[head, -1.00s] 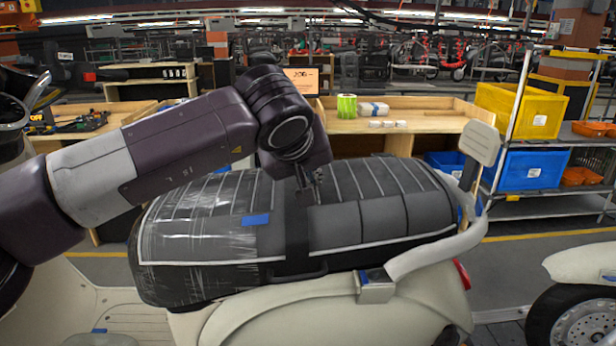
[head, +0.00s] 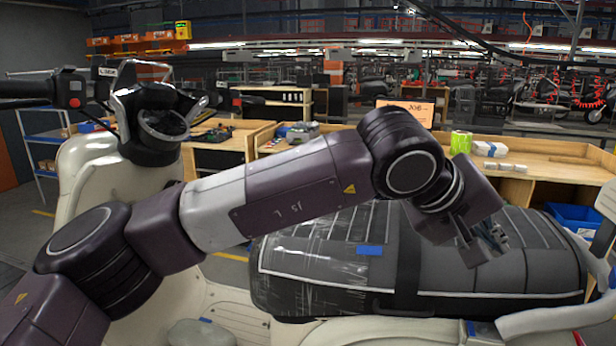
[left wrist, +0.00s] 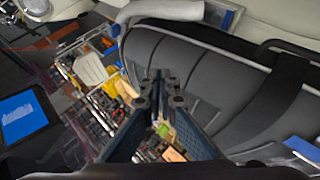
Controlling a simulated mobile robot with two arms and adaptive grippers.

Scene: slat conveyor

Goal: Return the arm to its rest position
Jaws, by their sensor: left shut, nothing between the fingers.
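My left arm comes in from the left in the head view. My left gripper (head: 488,246) is in front of the scooter's dark grey seat (head: 535,262), right of the seat's cross strap, with its fingers pointing down and right. In the left wrist view the fingertips (left wrist: 160,85) meet and hold nothing, with the seat (left wrist: 205,75) behind them. I cannot tell the exact gap to the seat. Clear wrap covers the seat's left part, and a blue tape piece (head: 370,250) sticks to it. My right gripper is not in view.
The cream scooter's headlight and handlebar (head: 160,115) stand left, behind my arm. A wooden workbench (head: 545,168) behind the seat bears a green roll (head: 461,142) and small white boxes. A blue bin (head: 575,215) is at the right. Some floor left of the scooter looks clear.

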